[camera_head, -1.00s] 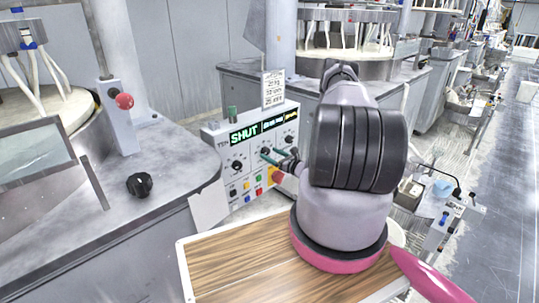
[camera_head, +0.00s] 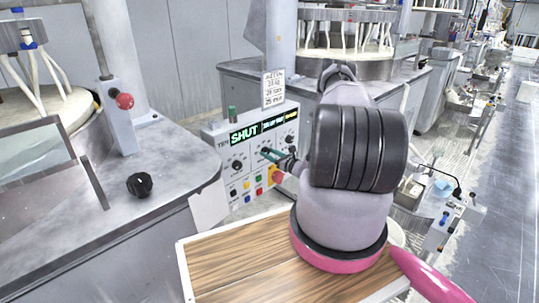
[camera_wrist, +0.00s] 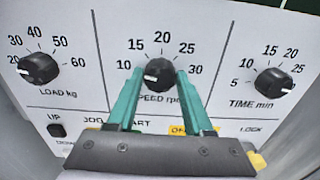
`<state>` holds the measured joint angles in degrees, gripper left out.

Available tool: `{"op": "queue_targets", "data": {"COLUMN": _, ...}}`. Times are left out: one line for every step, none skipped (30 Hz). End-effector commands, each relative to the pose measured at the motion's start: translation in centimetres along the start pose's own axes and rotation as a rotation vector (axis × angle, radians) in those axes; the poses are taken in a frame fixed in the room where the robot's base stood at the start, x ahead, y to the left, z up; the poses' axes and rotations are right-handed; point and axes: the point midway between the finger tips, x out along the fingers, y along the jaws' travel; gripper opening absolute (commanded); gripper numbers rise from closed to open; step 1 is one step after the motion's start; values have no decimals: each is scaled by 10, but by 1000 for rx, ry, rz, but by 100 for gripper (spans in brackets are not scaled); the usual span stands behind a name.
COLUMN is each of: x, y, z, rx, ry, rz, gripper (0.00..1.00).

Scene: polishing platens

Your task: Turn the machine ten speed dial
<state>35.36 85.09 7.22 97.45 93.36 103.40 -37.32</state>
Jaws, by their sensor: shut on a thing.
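The speed dial (camera_wrist: 159,74) is a black knob in the middle of the white control panel, marked from 10 to 30 in the wrist view. Its white pointer line faces left, towards the 10 mark. My gripper (camera_wrist: 158,78) has two green fingers, one on each side of the knob, shut on it. In the head view the panel (camera_head: 229,180) shows a lit "SHUT" display (camera_head: 244,135). There my gripper (camera_head: 271,155) reaches the panel's middle dial from the right, and the fingers hide most of that dial.
The load dial (camera_wrist: 38,69) is left of the speed dial and the time dial (camera_wrist: 272,82) is right. Buttons sit below, with a red stop knob (camera_head: 278,176) near my gripper. A grey bench (camera_head: 170,165) with a black knob (camera_head: 139,185) stands at left.

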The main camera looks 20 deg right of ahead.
Motion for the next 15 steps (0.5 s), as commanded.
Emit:
{"op": "queue_targets", "data": {"x": 0, "y": 0, "z": 0, "rx": 19, "ry": 0, "rz": 0, "gripper": 0}}
{"op": "queue_targets", "data": {"x": -1, "y": 0, "z": 0, "rx": 34, "ry": 1, "rz": -1, "gripper": 0}}
{"op": "queue_targets", "data": {"x": -1, "y": -1, "z": 0, "rx": 56, "ry": 1, "rz": -1, "gripper": 0}}
{"op": "queue_targets", "data": {"x": -1, "y": -1, "z": 0, "rx": 75, "ry": 1, "rz": -1, "gripper": 0}}
{"op": "queue_targets", "data": {"x": -1, "y": -1, "z": 0, "rx": 95, "ry": 1, "rz": -1, "gripper": 0}}
{"op": "queue_targets", "data": {"x": -1, "y": -1, "z": 0, "rx": 124, "ry": 1, "rz": -1, "gripper": 0}}
{"op": "queue_targets", "data": {"x": -1, "y": -1, "z": 0, "rx": 148, "ry": 1, "rz": -1, "gripper": 0}}
{"op": "queue_targets", "data": {"x": -1, "y": -1, "z": 0, "rx": 174, "ry": 1, "rz": -1, "gripper": 0}}
{"op": "queue_targets", "data": {"x": -1, "y": -1, "z": 0, "rx": 209, "ry": 1, "rz": -1, "gripper": 0}}
{"op": "queue_targets", "data": {"x": -1, "y": -1, "z": 0, "rx": 236, "ry": 0, "rz": -1, "gripper": 0}}
{"op": "queue_targets", "data": {"x": -1, "y": -1, "z": 0, "rx": 264, "ry": 0, "rz": -2, "gripper": 0}}
{"op": "queue_targets", "data": {"x": -1, "y": -1, "z": 0, "rx": 302, "ry": 0, "rz": -2, "gripper": 0}}
{"op": "queue_targets", "data": {"x": -1, "y": -1, "z": 0, "rx": 331, "ry": 0, "rz": -2, "gripper": 0}}
{"op": "queue_targets", "data": {"x": -1, "y": -1, "z": 0, "rx": 359, "ry": 1, "rz": -1, "gripper": 0}}
{"op": "queue_targets", "data": {"x": -1, "y": -1, "z": -1, "rx": 397, "ry": 1, "rz": -2, "gripper": 0}}
